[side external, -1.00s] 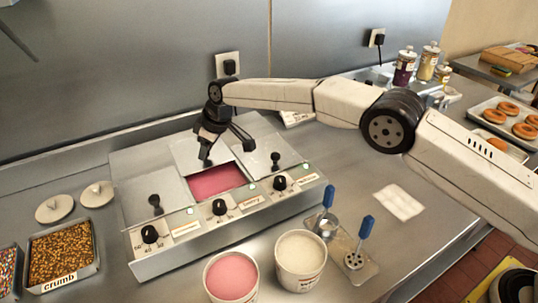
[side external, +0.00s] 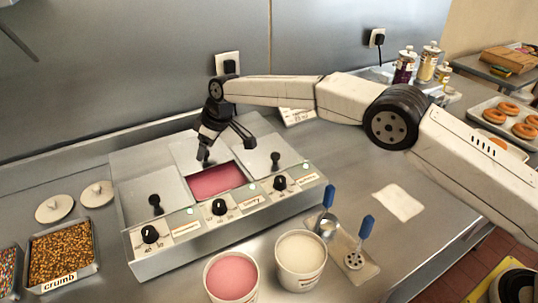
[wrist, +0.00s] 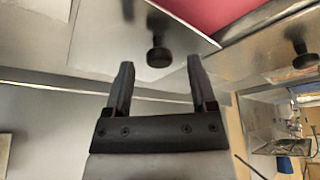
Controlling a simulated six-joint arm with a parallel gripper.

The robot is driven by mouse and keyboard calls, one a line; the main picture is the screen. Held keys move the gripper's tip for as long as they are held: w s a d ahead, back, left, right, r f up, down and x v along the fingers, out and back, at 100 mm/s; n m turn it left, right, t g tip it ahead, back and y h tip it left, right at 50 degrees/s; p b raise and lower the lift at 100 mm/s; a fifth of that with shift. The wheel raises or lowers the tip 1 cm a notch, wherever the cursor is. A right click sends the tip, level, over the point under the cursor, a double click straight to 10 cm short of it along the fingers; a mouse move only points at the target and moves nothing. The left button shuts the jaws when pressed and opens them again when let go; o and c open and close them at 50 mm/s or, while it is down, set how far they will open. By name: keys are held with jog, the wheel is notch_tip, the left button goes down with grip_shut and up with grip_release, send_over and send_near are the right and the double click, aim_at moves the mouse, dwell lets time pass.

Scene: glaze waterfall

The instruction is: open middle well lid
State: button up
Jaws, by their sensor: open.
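The middle well lid (side external: 190,151) is slid back on the steel warmer, and pink glaze (side external: 216,181) shows in the well in front of it. My gripper (side external: 219,155) is over the lid at the back edge of the opening. In the wrist view my gripper (wrist: 158,75) has its two fingers spread apart with nothing held. The lid's black knob (wrist: 159,54) stands just beyond the fingertips, between their lines. The pink glaze also shows in the wrist view (wrist: 205,14).
The left lid (side external: 146,187) and right lid (side external: 258,152) lie shut, each with a black knob. Dials line the warmer's front (side external: 230,222). A pink tub (side external: 231,277), a white tub (side external: 301,262) and a tray with blue-handled tools (side external: 352,259) stand in front. Right counter is mostly clear.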

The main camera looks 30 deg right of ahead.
jog(key=v, duration=0.7)
dwell(0.6)
jog(key=s+a+f+m+y, duration=0.3)
jog(key=m+y, duration=0.5)
jog(key=m, duration=0.8)
jog(key=shift+s+d+f+m+t+h, duration=0.1)
jog(key=shift+d+f+m+t+h, duration=0.25)
jog(key=shift+d+m+t, duration=1.9)
jog(key=shift+s+a+f+m+g+h, duration=0.1)
jog(key=shift+f+m+g+h, duration=0.15)
jog(key=shift+m, duration=4.15)
jog(key=shift+s+d+f+m+t+h, duration=0.1)
jog(key=shift+d+f+m+t+h, duration=0.25)
jog(key=shift+d+m+t, duration=1.9)
jog(key=shift+w+a+f+m+g, duration=0.1)
jog(key=shift+w+a+m+g, duration=0.05)
jog(key=shift+a+m+g, duration=1)
